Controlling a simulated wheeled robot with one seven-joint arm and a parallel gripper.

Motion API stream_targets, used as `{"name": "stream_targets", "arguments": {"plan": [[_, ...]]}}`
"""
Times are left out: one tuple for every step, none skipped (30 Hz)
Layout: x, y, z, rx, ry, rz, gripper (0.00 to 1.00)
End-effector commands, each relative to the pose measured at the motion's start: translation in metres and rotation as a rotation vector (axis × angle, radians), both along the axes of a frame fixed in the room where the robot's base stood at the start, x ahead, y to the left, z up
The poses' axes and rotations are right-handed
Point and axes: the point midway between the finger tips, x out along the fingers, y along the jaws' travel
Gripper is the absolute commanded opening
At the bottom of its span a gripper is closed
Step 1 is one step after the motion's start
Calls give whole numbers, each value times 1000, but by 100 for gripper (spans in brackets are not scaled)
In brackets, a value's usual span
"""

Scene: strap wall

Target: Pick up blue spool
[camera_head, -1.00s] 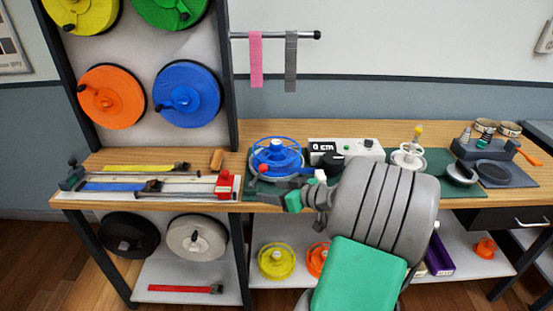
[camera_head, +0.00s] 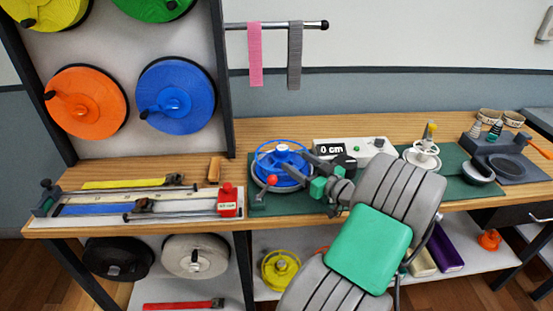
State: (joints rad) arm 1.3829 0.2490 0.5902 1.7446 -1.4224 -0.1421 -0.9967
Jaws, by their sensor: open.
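A blue spool (camera_head: 283,168) with an open, spoked rim sits on a winding device on the workbench, left of the display box. My gripper (camera_head: 321,180), dark grey with green parts, is just right of the spool, low over the green mat. It is open, with nothing seen between its fingers. A gap to the spool's rim is hard to judge from this angle. A larger blue reel (camera_head: 176,96) with a black knob hangs on the upright rack at the left.
The display box (camera_head: 350,148) reading 0 cm stands behind my gripper. A red knob (camera_head: 272,180) is at the spool's front left. A white spool (camera_head: 422,155) stands to the right. A strap-cutting bed with a red block (camera_head: 230,200) lies left. A yellow spool (camera_head: 280,269) is on the lower shelf.

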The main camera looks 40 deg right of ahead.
Motion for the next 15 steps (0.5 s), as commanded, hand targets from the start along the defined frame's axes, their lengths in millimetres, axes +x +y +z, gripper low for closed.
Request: {"name": "stream_targets", "arguments": {"plan": [[7,1,1,-1,0,4,65],[11,0,2,-1,-1,2,65],[16,-1,2,-2,0,1,65],[21,-1,2,-2,1,1,65],[24,-2,2,-1,0,-1,65],[31,-2,4,-1,0,0,65],[37,-2,4,-1,1,0,65],[42,-3,5,0,1,0,65],[50,-2,5,0,0,1,65],[56,-3,4,-1,1,0,65],[60,-3,3,-1,1,0,65],[65,-3,2,-1,1,0,65],[67,-3,1,0,1,0,65],[69,-3,1,0,1,0,65],[70,-3,1,0,0,-2,65]]}}
